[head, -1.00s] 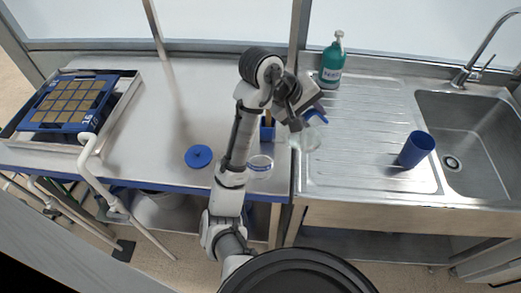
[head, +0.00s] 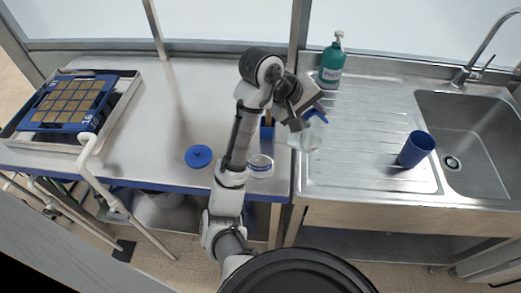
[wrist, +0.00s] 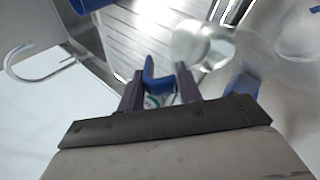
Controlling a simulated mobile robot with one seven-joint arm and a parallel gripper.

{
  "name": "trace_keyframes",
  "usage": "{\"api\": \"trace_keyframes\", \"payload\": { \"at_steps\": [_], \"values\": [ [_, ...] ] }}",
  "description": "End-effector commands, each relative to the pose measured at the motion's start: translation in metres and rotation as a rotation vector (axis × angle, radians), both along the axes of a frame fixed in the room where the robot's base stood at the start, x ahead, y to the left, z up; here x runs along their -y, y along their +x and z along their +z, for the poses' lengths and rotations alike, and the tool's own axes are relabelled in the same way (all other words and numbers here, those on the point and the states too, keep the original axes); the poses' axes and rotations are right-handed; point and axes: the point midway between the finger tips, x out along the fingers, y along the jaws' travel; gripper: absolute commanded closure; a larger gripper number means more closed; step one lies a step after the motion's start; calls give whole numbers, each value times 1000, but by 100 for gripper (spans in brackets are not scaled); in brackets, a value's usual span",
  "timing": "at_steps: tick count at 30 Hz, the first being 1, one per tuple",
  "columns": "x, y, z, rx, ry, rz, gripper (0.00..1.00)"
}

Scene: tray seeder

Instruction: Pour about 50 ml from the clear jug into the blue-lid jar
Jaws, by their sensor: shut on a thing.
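My gripper (head: 309,112) is shut on the blue handle of the clear jug (head: 306,140). In the wrist view the handle (wrist: 153,84) sits between the fingers (wrist: 160,76), with the clear jug body (wrist: 198,45) beyond them. The jug hangs near the seam between the bench and the drainboard, to the right of the jar. The clear open jar (head: 260,168) with a blue and white band stands near the front edge of the bench, partly next to my arm. Its blue lid (head: 198,156) lies flat on the bench to the left. The liquid level is too faint to tell.
A blue holder (head: 267,133) stands behind the jar, partly hidden by my arm. A green bottle (head: 331,65) stands at the back. A blue cup (head: 416,149) is on the drainboard beside the sink (head: 465,125). A seed tray (head: 72,102) is far left. The bench centre is clear.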

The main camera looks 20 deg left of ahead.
Motion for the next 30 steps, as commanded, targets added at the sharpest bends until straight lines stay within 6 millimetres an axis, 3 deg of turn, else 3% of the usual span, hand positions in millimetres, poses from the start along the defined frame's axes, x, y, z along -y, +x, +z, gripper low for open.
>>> {"api": "trace_keyframes", "payload": {
  "at_steps": [8,30],
  "values": [
    [4,5,-6,-47,58,-1,100],
    [45,41,-32,-318,367,-11,100]
  ]
}}
